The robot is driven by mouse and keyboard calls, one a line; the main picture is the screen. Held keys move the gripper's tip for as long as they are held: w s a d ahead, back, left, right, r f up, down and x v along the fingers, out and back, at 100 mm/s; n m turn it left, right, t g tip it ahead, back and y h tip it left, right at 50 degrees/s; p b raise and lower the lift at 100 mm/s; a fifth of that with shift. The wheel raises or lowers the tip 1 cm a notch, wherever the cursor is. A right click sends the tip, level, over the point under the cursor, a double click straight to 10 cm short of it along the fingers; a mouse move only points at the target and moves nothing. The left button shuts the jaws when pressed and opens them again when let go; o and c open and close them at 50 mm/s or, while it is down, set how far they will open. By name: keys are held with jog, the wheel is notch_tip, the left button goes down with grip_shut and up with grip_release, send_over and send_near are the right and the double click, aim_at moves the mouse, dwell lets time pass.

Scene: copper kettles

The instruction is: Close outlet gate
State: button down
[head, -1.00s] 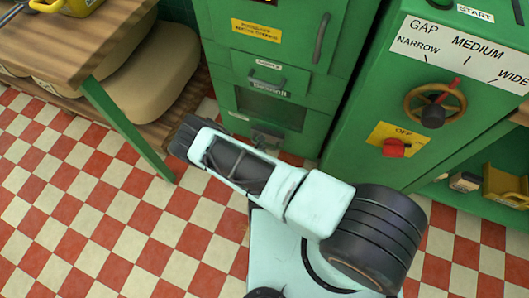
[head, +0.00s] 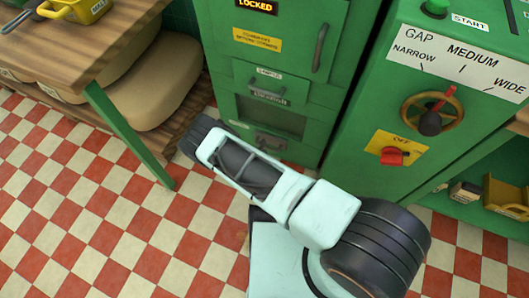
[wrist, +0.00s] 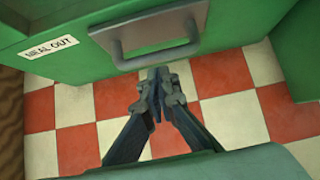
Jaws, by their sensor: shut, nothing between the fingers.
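The outlet gate appears to be the low green panel with a grey bar handle (wrist: 150,45) and a "MEAL OUT" label (wrist: 50,46) in the wrist view. In the head view a handle (head: 270,143) shows low on the green cabinet, below a dark panel, partly behind my arm. I cannot tell how far the gate is open. My gripper (wrist: 158,74) is shut and empty, its fingertips close to the handle's lower edge in the wrist view; contact is unclear. In the head view the fingertips are hidden.
A wooden table (head: 95,40) with a green leg (head: 128,133) stands at left, near my arm. A green machine (head: 400,110) with a gap wheel (head: 432,108) and red knob (head: 392,156) stands at right. The cabinet display reads "LOCKED" (head: 257,6). Checkered floor (head: 80,220) is clear at lower left.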

jog(key=p+v, duration=0.4)
jog(key=v, duration=0.7)
jog(key=shift+s+a, duration=0.15)
jog(key=shift+s, duration=0.3)
jog(key=shift+f, duration=0.1)
